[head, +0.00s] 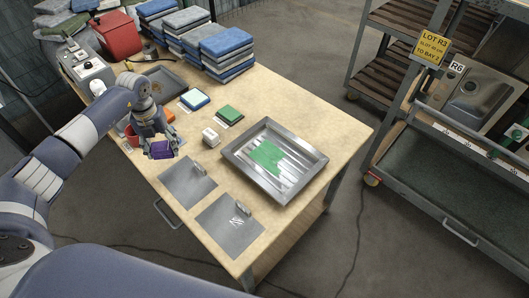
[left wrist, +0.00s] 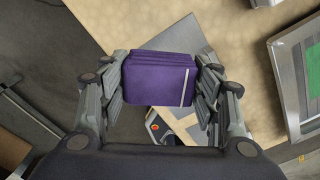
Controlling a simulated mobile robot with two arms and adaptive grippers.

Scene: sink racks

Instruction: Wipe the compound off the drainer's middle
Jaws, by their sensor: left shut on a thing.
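The drainer (head: 312,160) is a shallow ribbed metal tray lying on the wooden bench. A flat green patch of compound (head: 267,156) covers part of its middle, and bare ribs show to its right. My left gripper (head: 160,142) is shut on a purple folded cloth (head: 162,151), left of the drainer and apart from it. In the left wrist view the purple cloth (left wrist: 158,82), with a pale stripe, sits between both fingers (left wrist: 160,78). The drainer's edge (left wrist: 284,70) and the green compound (left wrist: 312,75) show at the right there. My right gripper is out of view.
A white block (head: 210,138), a green-topped pad (head: 229,113) and a blue-and-white pad (head: 194,98) lie between. Two grey plates (head: 180,188) (head: 225,232) lie in front. Folded cloth stacks (head: 227,44) and a red container (head: 118,35) stand behind. A rack (head: 440,140) stands right.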

